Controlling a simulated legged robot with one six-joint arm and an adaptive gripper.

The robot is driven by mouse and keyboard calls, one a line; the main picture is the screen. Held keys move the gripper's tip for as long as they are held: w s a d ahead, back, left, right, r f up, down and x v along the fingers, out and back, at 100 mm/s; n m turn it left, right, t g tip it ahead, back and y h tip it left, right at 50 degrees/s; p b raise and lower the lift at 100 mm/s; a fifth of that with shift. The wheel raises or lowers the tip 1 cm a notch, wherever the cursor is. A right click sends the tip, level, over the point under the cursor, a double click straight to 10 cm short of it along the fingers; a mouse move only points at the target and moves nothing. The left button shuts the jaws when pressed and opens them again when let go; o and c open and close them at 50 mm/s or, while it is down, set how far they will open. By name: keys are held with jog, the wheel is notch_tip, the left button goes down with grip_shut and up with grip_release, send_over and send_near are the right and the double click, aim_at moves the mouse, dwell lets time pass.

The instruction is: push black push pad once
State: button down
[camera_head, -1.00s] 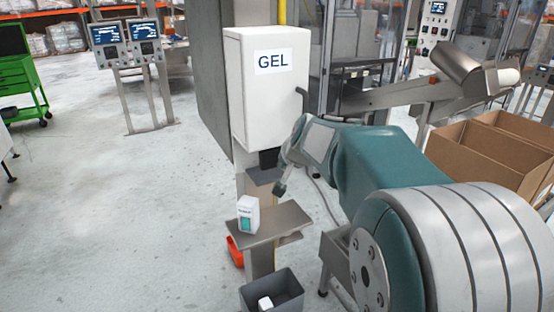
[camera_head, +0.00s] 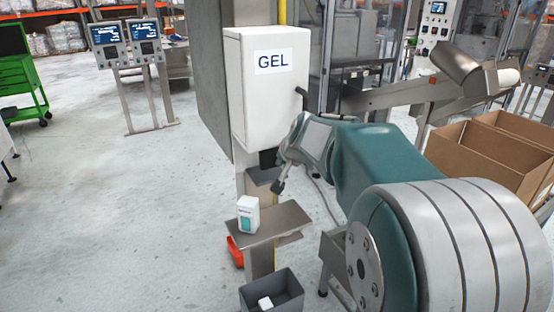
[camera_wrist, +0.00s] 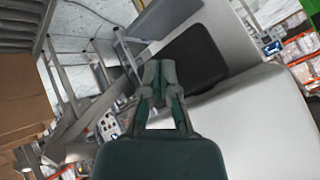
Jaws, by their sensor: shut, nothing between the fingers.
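The white dispenser box labelled GEL (camera_head: 262,100) is mounted on a post. The black push pad (camera_head: 267,158) shows under the box, partly hidden by my arm. In the wrist view the black pad (camera_wrist: 195,58) is a dark rounded rectangle on the pale dispenser face. My gripper (camera_head: 279,187) is just right of the dispenser's lower end. In the wrist view my gripper (camera_wrist: 160,72) is shut and empty, its fingertips over the left edge of the pad. I cannot tell whether they touch it.
A small shelf (camera_head: 285,223) below holds a white and teal bottle (camera_head: 248,213). A grey bin (camera_head: 287,293) with a white item stands on the floor, near a red-orange container (camera_head: 235,251). Cardboard boxes (camera_head: 470,163) stand at the right.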

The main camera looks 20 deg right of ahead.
jog(key=shift+w, duration=0.75)
dwell(0.9)
dwell(0.4)
jog(key=shift+s, duration=1.2)
jog(key=shift+s, duration=0.1)
jog(key=s, duration=0.4)
jog(key=shift+s+d, duration=0.1)
jog(key=shift+s, duration=0.3)
